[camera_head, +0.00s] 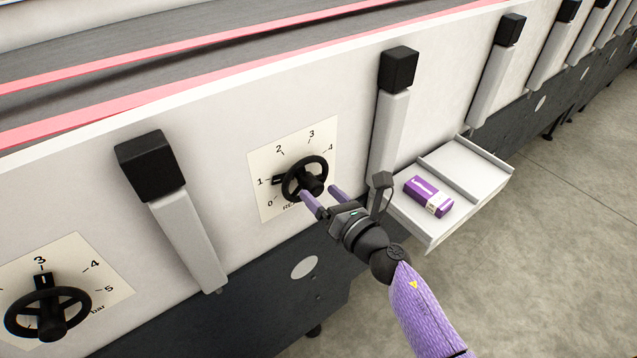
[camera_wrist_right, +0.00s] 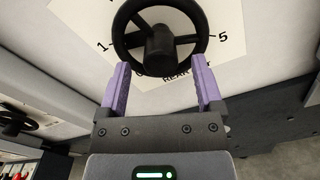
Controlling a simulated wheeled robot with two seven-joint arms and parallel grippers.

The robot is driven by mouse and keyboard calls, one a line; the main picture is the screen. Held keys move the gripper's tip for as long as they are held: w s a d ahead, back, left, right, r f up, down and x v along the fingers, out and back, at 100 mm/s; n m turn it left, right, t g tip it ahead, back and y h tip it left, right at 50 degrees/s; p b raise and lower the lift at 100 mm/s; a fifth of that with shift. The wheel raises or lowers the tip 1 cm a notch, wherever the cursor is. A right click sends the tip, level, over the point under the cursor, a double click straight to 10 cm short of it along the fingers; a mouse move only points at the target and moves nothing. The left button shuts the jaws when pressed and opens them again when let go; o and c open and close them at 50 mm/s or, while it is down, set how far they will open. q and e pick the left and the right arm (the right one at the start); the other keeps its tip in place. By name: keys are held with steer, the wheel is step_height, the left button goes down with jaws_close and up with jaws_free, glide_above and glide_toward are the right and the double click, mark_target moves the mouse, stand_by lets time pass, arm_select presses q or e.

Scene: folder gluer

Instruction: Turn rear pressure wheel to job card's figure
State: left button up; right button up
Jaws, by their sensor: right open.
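The rear pressure wheel (camera_head: 304,178) is a black spoked handwheel on a white dial plate (camera_head: 321,131) with printed figures. Its black pointer lies close to the 1. My right gripper (camera_head: 320,194) is open at the lower right of the wheel, its purple fingers pointing at it. In the right wrist view the wheel (camera_wrist_right: 160,40) stands just ahead of the fingers (camera_wrist_right: 160,88), its hub between them in line. I cannot tell if the fingers touch the rim. The plate's lower print is partly hidden. My left gripper is not in view. No job card shows readably.
A second black handwheel (camera_head: 47,308) on a dial plate, pointer at 3, is at the lower left. Levers with black knobs (camera_head: 151,166) and (camera_head: 399,69) flank the rear wheel. A grey tray (camera_head: 467,168) with a purple carton (camera_head: 428,196) juts out to the right.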

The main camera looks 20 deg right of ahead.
steer(key=shift+x, duration=1.15)
steer(key=shift+c, duration=0.4)
jaws_close()
